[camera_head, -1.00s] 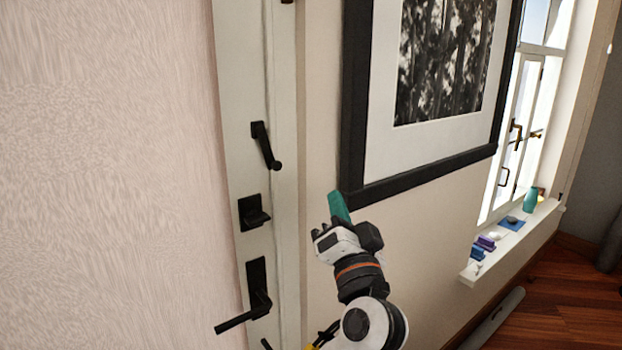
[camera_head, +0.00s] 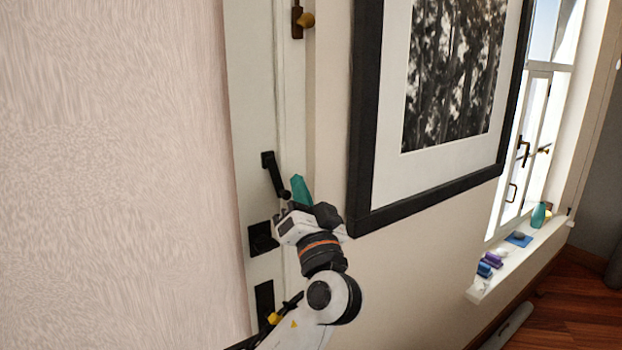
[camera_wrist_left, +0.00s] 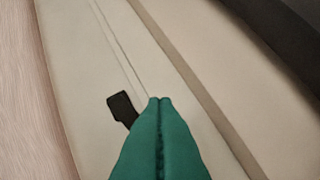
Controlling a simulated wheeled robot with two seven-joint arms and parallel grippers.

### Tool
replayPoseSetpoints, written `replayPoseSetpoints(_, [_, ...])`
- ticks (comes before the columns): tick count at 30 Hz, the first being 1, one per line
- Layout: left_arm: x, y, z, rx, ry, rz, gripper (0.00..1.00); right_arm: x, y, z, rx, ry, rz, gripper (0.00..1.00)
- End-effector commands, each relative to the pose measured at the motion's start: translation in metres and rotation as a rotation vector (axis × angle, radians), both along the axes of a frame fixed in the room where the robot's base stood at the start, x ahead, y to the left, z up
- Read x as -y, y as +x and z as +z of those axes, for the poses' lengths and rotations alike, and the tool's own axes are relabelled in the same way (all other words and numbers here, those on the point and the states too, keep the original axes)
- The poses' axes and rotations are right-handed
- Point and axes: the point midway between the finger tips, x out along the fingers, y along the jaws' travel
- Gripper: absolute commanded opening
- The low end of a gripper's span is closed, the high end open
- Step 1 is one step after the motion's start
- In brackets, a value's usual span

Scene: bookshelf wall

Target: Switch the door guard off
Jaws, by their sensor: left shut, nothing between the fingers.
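The door guard (camera_head: 272,172) is a black plate on the white door edge. Its black arm slants down to the right and ends in a rounded knob. My left gripper (camera_head: 298,182), with teal fingers, is shut and empty just right of the arm's lower end; I cannot tell whether they touch. In the left wrist view, the shut fingers (camera_wrist_left: 160,102) point at the white door, and a black fitting (camera_wrist_left: 122,108), probably the guard, shows left of the tips, partly hidden by them. My right gripper is not in view.
A black thumb-turn lock (camera_head: 262,238) sits below the guard, and a black handle plate (camera_head: 264,298) lower still, partly hidden by my arm. A brass-knobbed latch (camera_head: 302,20) is above. A framed picture (camera_head: 364,120) hangs to the right. A windowsill (camera_head: 486,287) holds small items.

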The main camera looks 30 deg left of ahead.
Motion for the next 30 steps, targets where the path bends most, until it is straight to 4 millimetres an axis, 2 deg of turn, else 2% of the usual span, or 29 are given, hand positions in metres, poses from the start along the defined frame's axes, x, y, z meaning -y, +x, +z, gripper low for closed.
replayPoseSetpoints(6, [-0.004,-0.004,-0.009,0.001,0.001,0.0,0.0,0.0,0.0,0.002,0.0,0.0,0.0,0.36])
replayPoseSetpoints(14, [-0.004,-0.004,-0.009,0.0,0.001,-0.001,0.0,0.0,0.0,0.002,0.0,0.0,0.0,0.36])
replayPoseSetpoints(17, [-0.004,-0.005,-0.012,0.001,-0.001,-0.001,0.0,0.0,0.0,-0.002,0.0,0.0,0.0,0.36])
replayPoseSetpoints(20, [-0.005,-0.008,-0.016,0.001,-0.005,-0.003,0.0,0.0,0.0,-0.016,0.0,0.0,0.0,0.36])
replayPoseSetpoints(24, [-0.007,-0.014,-0.011,-0.075,0.026,-0.002,0.0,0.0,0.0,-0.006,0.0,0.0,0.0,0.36])
replayPoseSetpoints(30, [-0.009,-0.019,-0.014,-0.09,0.036,-0.002,0.0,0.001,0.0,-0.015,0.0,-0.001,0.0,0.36])
